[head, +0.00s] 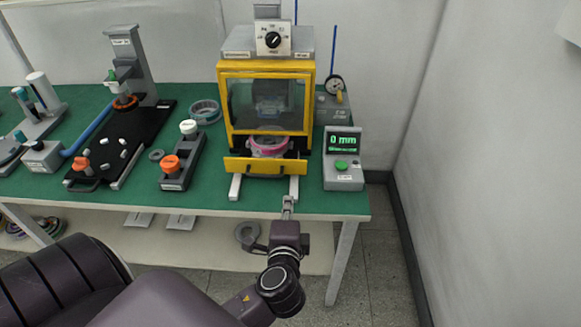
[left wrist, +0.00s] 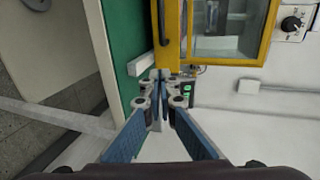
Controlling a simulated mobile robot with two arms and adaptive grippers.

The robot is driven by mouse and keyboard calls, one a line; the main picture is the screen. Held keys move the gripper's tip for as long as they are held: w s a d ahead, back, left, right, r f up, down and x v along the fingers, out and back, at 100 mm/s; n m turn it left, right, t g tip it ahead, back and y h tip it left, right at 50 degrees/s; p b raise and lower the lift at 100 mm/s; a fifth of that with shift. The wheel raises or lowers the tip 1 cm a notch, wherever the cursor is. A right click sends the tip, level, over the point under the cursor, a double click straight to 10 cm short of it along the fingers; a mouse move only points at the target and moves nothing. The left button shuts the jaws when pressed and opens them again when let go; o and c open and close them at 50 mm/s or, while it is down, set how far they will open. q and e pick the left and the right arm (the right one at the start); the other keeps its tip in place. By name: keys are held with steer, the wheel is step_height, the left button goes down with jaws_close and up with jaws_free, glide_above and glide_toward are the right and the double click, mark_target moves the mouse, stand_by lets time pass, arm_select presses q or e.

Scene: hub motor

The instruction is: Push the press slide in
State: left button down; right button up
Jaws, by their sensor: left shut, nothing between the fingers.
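The press (head: 222,100) has a yellow frame and a clear window. Its slide (head: 264,167) stands out at the front, with a yellow front plate, a dark handle and a pink ring-shaped part (head: 268,147) on it. Two pale rails (head: 235,187) stick out below the slide. My left gripper (head: 288,202) is shut and empty, in front of the right rail near the table edge. In the left wrist view its fingertips (left wrist: 159,76) are close to the end of the slide's yellow front plate (left wrist: 168,38); I cannot tell whether they touch it. My right gripper is not in view.
A display box (head: 343,172) reading 0 mm with a green button stands right of the press. An orange-knobbed fixture (head: 183,160) and a black stand (head: 118,135) are to the left on the green table (head: 220,203). A wall is at the right.

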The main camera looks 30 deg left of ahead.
arm_select(q)
steer(key=p, duration=0.2)
glide_toward(292, 151)
steer(key=s+d, duration=0.1)
steer(key=s, duration=0.1)
steer(key=shift+s+d+f, duration=0.2)
steer(key=shift+s+d, duration=0.2)
steer(key=w+a+b, duration=0.1)
steer(key=w+a, duration=0.1)
steer(key=w, duration=0.1)
steer(key=w+a+b, duration=0.1)
steer(key=w+a, duration=0.1)
steer(key=w, duration=0.2)
steer(key=w+a+b, duration=0.1)
steer(key=w+a, duration=0.2)
steer(key=w, duration=0.1)
steer(key=shift+w, duration=0.1)
steer(key=shift+r, duration=0.15)
